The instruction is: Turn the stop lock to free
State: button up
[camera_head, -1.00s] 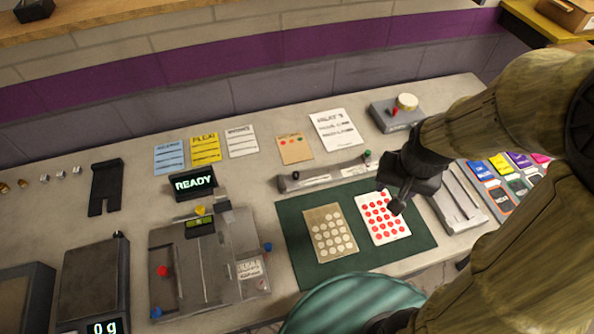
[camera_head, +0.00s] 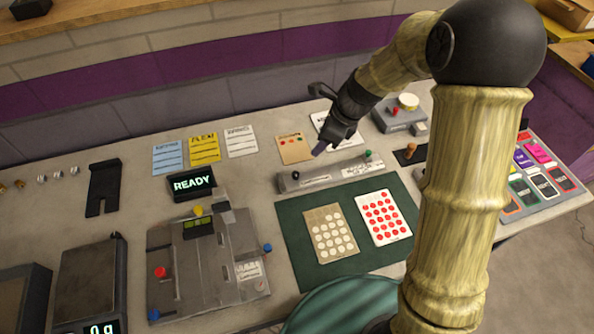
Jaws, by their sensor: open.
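A long grey slot track (camera_head: 332,171) lies behind the dark green mat. It has a black knob (camera_head: 296,175) at its left end and a small green knob (camera_head: 368,154) at its right end. I cannot tell which part is the stop lock, or its setting; no label is readable. My gripper (camera_head: 319,149) is dark and points down, just behind and above the middle of the track, between the two knobs. It is open and nothing shows in it. It looks apart from the track, and its fingers are partly hidden by their angle.
A card of red dots (camera_head: 384,217) and a tan card (camera_head: 330,233) lie on the green mat (camera_head: 296,256). A metal fixture (camera_head: 165,255) with coloured knobs stands left, below a READY display (camera_head: 193,183). A grey box (camera_head: 390,119) with a red knob stands back right.

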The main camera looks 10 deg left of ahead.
aim_at(295, 173)
jog(key=p+x, duration=0.1)
jog(key=x, duration=1.6)
jog(key=shift+f, duration=0.25)
grip_shut()
